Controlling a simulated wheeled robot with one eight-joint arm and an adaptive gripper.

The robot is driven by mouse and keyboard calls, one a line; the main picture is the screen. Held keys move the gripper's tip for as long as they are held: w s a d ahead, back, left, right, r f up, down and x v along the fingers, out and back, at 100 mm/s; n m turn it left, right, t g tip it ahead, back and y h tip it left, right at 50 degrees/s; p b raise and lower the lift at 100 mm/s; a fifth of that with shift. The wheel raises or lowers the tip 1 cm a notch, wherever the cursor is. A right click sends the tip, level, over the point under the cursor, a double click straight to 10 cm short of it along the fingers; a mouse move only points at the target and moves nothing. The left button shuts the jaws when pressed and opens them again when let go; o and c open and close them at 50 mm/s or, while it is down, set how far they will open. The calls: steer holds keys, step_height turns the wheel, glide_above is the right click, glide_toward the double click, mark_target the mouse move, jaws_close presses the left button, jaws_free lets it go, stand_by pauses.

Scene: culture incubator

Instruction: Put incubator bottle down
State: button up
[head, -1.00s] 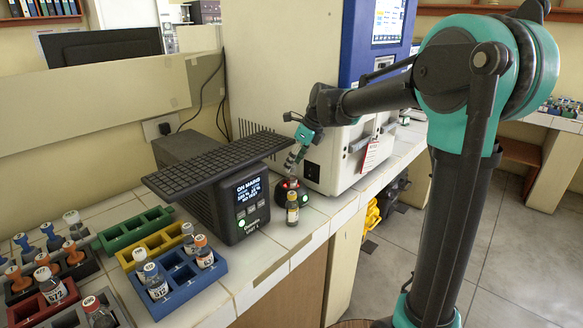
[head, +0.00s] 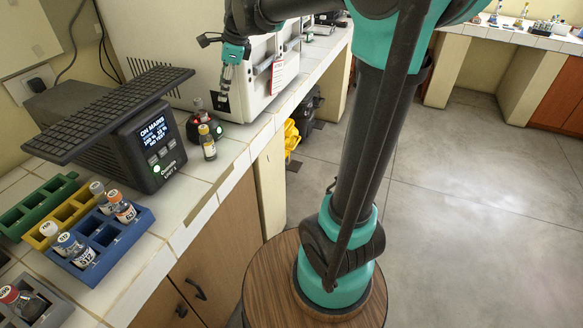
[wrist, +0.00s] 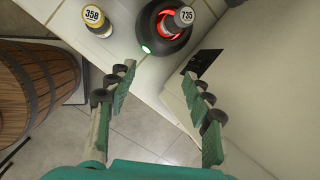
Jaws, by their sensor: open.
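A small bottle with a yellow cap (head: 206,143) stands upright on the tiled counter, just in front of a round black device (head: 191,129). In the wrist view its cap (wrist: 93,17) reads 358. A second bottle (head: 197,104) with a grey cap stands in the device; its cap (wrist: 184,16) reads 735, with a red glowing ring around it. The pictures do not show which one is the incubator bottle. My gripper (head: 223,98) is open and empty, close by the device on its right. In the wrist view its fingers (wrist: 160,78) are spread apart with only floor and counter edge between them.
The white incubator (head: 165,45) stands right behind. A black box with a lit screen (head: 153,128) and a flat keyboard-like panel is left. Blue (head: 143,219), yellow and green racks stand nearer, some with bottles. The counter's front edge is close to the device.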

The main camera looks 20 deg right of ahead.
steer(key=s+d+f+n+h, duration=0.1)
steer(key=s+d+f+n, duration=0.7)
steer(key=s+f, duration=0.3)
steer(key=s+d+f+n+t+h, duration=0.1)
steer(key=s+d+f+n+h, duration=0.1)
steer(key=s+d+f+n, duration=0.7)
steer(key=shift+s+f+n+h, duration=0.3)
steer(key=shift+s+f+n, duration=0.55)
steer(key=shift+s+n, duration=0.3)
steer(key=shift+a, duration=0.1)
steer(key=shift+c, duration=0.2)
steer(key=n+y, duration=0.3)
steer(key=n, duration=0.5)
glide_toward(198, 100)
steer(key=x, duration=0.9)
steer(key=shift+w+a, duration=0.1)
steer(key=shift+c, duration=0.6)
